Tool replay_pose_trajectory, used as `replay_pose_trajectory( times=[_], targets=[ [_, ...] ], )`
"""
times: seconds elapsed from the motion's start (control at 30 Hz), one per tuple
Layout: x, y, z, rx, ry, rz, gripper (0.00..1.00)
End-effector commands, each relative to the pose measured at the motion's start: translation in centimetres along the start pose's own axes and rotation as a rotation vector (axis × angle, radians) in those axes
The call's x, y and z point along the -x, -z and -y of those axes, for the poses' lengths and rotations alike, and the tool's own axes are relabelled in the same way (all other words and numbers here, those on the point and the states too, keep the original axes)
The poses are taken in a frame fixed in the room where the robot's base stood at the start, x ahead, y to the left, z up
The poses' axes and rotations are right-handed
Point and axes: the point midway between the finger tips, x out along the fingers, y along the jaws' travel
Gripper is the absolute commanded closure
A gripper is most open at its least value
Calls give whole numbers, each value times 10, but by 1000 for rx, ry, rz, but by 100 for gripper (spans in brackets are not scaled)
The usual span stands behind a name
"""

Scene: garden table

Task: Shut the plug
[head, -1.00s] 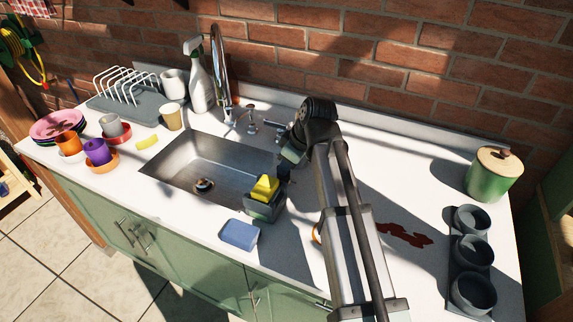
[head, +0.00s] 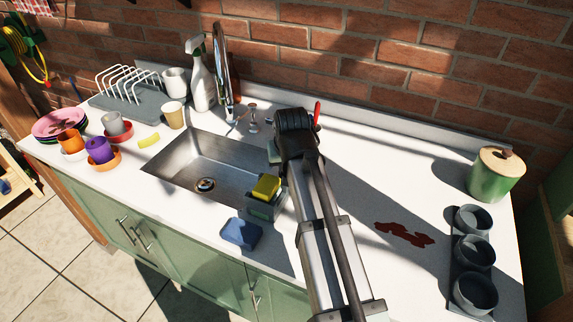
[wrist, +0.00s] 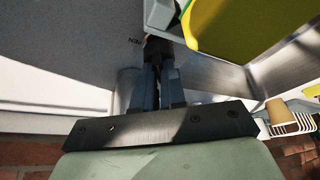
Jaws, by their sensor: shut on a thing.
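The drain with its plug (head: 205,185) is a small round fitting in the floor of the steel sink (head: 185,165). It is too small to tell if the plug sits raised or flush. In the wrist view my gripper (wrist: 158,68) points down at the worktop, its fingers close together on a small dark brownish knob (wrist: 157,48). Printed lettering, partly hidden, lies on the worktop beside the knob. In the head view my arm hides the fingertips and the knob, to the right of the sink.
A grey caddy (head: 262,209) with a yellow sponge (head: 266,186) hangs at the sink's right end, close to my fingers in the wrist view. The tap (head: 231,95) stands behind. Red-brown stains (head: 404,235) lie on the worktop at right.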

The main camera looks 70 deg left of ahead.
Motion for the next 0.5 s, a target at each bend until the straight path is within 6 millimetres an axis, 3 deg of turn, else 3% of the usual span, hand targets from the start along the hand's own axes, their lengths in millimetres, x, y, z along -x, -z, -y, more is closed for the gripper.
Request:
replay_pose_trajectory(
  times=[0.5],
  targets=[
    [0,1,5,-387,-161,1,100]
  ],
)
